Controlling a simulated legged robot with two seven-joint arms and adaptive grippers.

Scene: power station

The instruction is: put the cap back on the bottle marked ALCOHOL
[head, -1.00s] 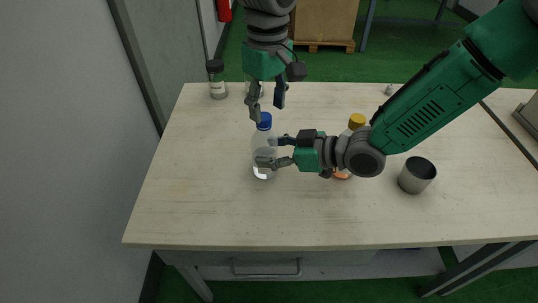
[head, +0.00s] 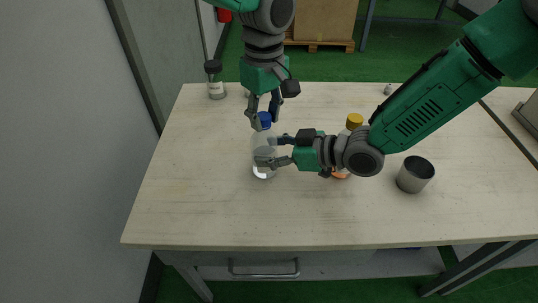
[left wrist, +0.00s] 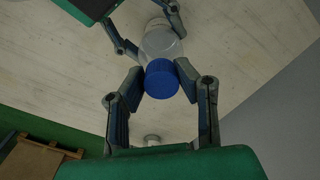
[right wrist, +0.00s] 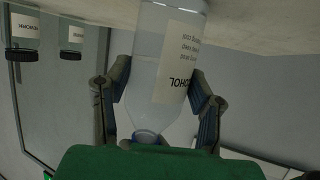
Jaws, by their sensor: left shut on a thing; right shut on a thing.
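The clear bottle (head: 263,165) stands upright on the table; its white label, partly reading "…OHOL", shows in the right wrist view (right wrist: 178,62). A blue cap (head: 265,119) sits at its top; it also shows in the left wrist view (left wrist: 161,79). My left gripper (head: 264,124) points down from above, shut with its fingers on both sides of the cap. My right gripper (head: 266,152) comes from the right and is shut around the bottle's body. How far the cap is seated on the neck cannot be told.
A bottle with a yellow cap (head: 354,121) stands behind my right forearm, partly hidden. A metal cup (head: 415,175) is to its right. A dark-capped bottle (head: 215,80) stands at the back left corner. The table's (head: 200,205) front and left are clear.

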